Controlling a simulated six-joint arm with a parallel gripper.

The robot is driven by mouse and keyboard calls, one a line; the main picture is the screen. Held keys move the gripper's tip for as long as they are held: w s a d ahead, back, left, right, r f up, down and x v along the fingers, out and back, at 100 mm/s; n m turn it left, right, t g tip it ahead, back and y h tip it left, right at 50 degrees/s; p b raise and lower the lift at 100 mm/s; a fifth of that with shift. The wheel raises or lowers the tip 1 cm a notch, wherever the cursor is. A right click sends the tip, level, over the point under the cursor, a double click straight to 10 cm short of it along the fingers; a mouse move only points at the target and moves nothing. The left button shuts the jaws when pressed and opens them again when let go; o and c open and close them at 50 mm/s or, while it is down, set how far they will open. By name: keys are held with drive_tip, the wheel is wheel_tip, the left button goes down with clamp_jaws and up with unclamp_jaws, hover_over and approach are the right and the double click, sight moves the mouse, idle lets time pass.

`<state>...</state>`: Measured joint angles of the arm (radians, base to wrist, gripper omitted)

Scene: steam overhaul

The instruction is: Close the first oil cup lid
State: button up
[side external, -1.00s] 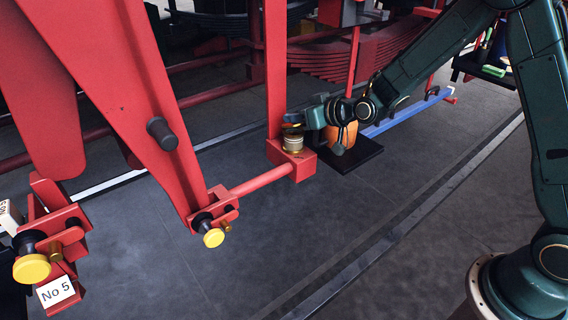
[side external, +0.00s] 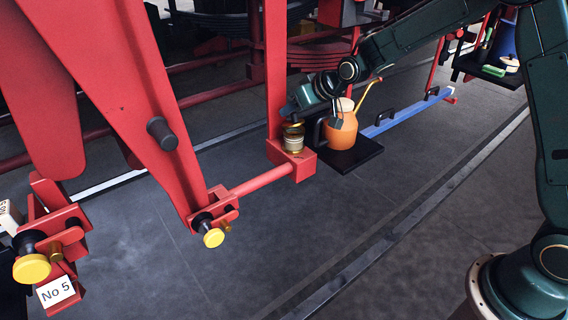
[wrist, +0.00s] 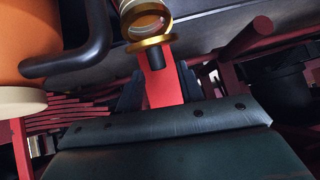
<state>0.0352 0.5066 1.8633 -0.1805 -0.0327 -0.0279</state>
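The first oil cup (side external: 293,143) is a brass, round cup on a red block at the foot of a red post. Its brass lid (side external: 293,127) shows just above it, below my gripper (side external: 288,110). In the wrist view, the cup (wrist: 145,18) is at the top, with the flat brass lid (wrist: 150,43) at its near end. My gripper (wrist: 159,88) has two dark fingers standing apart, with the red post visible between them. I see nothing held. I cannot tell whether a fingertip touches the lid or how far the lid is tilted.
An orange oil can (side external: 341,132) with a dark handle and brass spout stands close right of the cup on a black plate (side external: 362,155). Red rods and a yellow-capped pin (side external: 214,238) lie to the left. The front floor is clear.

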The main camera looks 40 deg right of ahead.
drive_tip(key=shift+w+r+g, duration=0.2)
drive_tip(key=shift+w+g, duration=0.55)
drive_tip(key=shift+g, duration=0.45)
drive_tip(key=shift+w+r+g, duration=0.2)
drive_tip(key=shift+w+g, duration=0.5)
drive_tip(key=shift+g, duration=0.5)
drive_tip(key=shift+s+r, duration=0.1)
drive_tip(key=shift+r, duration=0.25)
drive_tip(key=v, duration=1.4)
drive_tip(key=s+r, duration=0.2)
drive_tip(key=s, duration=0.9)
drive_tip(key=s+r+h, duration=0.1)
drive_tip(key=s+r, duration=0.1)
drive_tip(key=s, duration=1)
drive_tip(key=shift+s+a+m+t, duration=0.3)
drive_tip(key=shift+a+t, duration=0.1)
drive_tip(key=shift+a, duration=0.1)
drive_tip(key=shift+w, duration=0.15)
